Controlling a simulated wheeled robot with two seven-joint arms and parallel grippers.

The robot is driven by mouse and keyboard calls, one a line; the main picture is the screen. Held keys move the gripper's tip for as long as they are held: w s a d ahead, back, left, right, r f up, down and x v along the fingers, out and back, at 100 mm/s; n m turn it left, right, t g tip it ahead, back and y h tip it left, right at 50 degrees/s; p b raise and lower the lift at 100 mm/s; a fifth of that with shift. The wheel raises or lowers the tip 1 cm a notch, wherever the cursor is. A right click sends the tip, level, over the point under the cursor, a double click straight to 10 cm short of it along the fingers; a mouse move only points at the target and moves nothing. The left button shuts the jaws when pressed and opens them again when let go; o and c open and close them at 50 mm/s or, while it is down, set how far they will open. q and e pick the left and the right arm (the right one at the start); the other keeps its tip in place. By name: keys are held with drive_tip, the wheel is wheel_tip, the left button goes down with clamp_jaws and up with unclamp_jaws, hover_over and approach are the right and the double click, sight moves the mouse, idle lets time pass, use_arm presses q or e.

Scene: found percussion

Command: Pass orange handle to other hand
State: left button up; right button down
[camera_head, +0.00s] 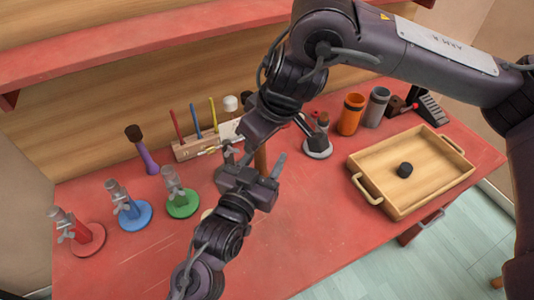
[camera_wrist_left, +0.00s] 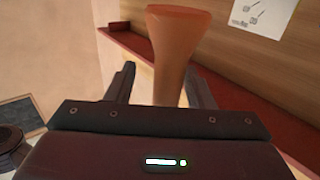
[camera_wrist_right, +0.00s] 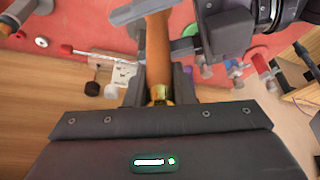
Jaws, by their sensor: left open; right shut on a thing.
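The orange handle (camera_head: 260,158) is in the middle of the head view, between my two grippers. My right gripper (camera_wrist_right: 159,85) is shut on it near a brass-coloured collar (camera_wrist_right: 158,93). In the right wrist view the handle (camera_wrist_right: 158,48) extends away from the right fingers toward my left gripper. My left gripper (camera_head: 254,160) is open, its fingers on either side of the handle. In the left wrist view the wide brown-orange handle end (camera_wrist_left: 178,45) stands between the open left fingers. Whether either left finger touches it cannot be told.
Red (camera_head: 90,238), blue (camera_head: 135,216) and green (camera_head: 183,204) clamp stands are at the left of the red table. A purple-handled mallet (camera_head: 145,157) and a wooden rack (camera_head: 190,150) are behind. Orange (camera_head: 350,115) and grey (camera_head: 376,107) cups and a wooden tray (camera_head: 440,187) are right.

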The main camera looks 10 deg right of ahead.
use_arm(q)
drive_tip(key=shift+w+d, duration=0.3)
drive_tip(key=shift+w, duration=0.25)
drive_tip(key=shift+s+d, duration=0.1)
clamp_jaws()
drive_tip(key=shift+r, duration=0.1)
use_arm(e)
drive_tip(key=c, duration=1.1)
unclamp_jaws()
drive_tip(key=shift+c, duration=0.2)
